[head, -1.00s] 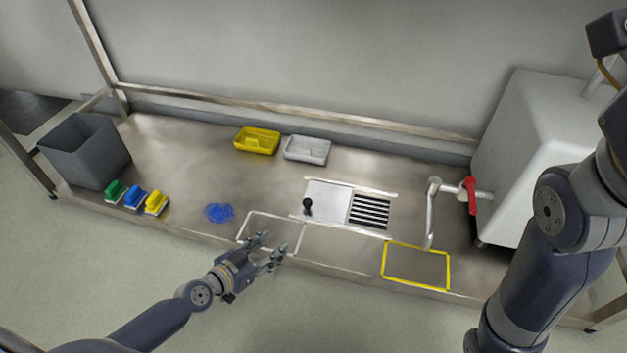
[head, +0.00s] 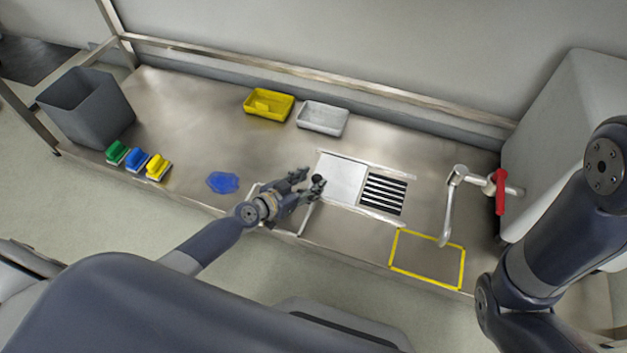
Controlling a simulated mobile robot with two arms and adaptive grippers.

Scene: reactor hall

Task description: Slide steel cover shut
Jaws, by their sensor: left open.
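The steel cover (head: 341,179) is a pale flat plate between two rails on the bench. It lies over the left part of the opening, and the striped grate (head: 383,194) to its right is uncovered. A black knob (head: 319,181) stands at the cover's left edge. My left gripper (head: 311,182) is open, with its fingertips at the knob. I cannot tell whether they touch it or stand around it. Only my right arm shows at the right edge; its gripper is out of the picture.
A tap (head: 450,207) with a red lever (head: 501,191) stands right of the grate. A yellow-framed area (head: 427,282) lies in front. Yellow (head: 283,98) and white (head: 323,118) trays stand behind. Brushes (head: 137,162), a blue cloth (head: 222,182) and a grey bin (head: 74,116) are at left.

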